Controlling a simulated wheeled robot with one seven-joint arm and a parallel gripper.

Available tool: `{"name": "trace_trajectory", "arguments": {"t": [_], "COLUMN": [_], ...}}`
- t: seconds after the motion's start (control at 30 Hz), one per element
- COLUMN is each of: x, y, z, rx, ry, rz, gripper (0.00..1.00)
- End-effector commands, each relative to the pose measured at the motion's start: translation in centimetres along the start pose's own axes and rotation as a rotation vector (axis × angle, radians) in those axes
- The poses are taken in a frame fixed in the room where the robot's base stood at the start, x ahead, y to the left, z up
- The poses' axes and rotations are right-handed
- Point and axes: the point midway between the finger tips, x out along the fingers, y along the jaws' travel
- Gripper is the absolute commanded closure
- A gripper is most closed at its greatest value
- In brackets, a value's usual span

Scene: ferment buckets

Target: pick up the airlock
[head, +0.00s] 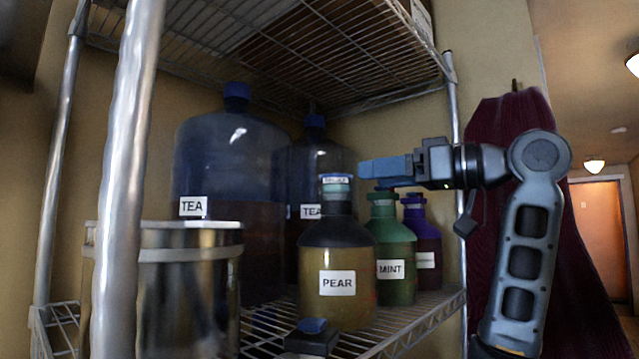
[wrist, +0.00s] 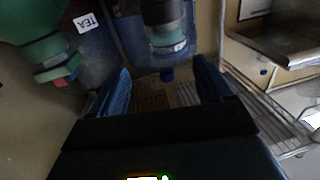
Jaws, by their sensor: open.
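No part is clearly recognisable as the airlock. The best candidate is a small dark piece with a blue top (head: 312,338) at the front of the shelf, below the pear bottle. The pear bottle (head: 336,255) stands upright with a dark shoulder and teal neck; its teal neck also shows in the wrist view (wrist: 168,40). My gripper (head: 362,168) is level with the bottle necks, blue fingers pointing left, just right of the pear bottle's top. In the wrist view my gripper (wrist: 162,85) has its fingers spread, with nothing held between them.
The green mint bottle (head: 394,250) and a purple bottle (head: 422,235) stand right of the pear bottle. Two blue carboys marked TEA stand behind. A steel pot (head: 190,285) and a rack post (head: 128,180) are left. A wire shelf (head: 265,45) hangs above.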

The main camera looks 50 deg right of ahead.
Motion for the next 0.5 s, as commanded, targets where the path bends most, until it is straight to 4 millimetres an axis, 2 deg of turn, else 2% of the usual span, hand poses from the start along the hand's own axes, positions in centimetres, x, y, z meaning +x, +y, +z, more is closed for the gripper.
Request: {"name": "trace_trajectory", "arguments": {"t": [0.1, 0.5], "x": [0.6, 5.1], "y": [-0.7, -0.9], "z": [-0.6, -0.1], "rx": [-0.032, -0.027], "ry": [-0.001, -0.004], "rz": [-0.004, -0.006], "gripper": [0.21, 0.21]}}
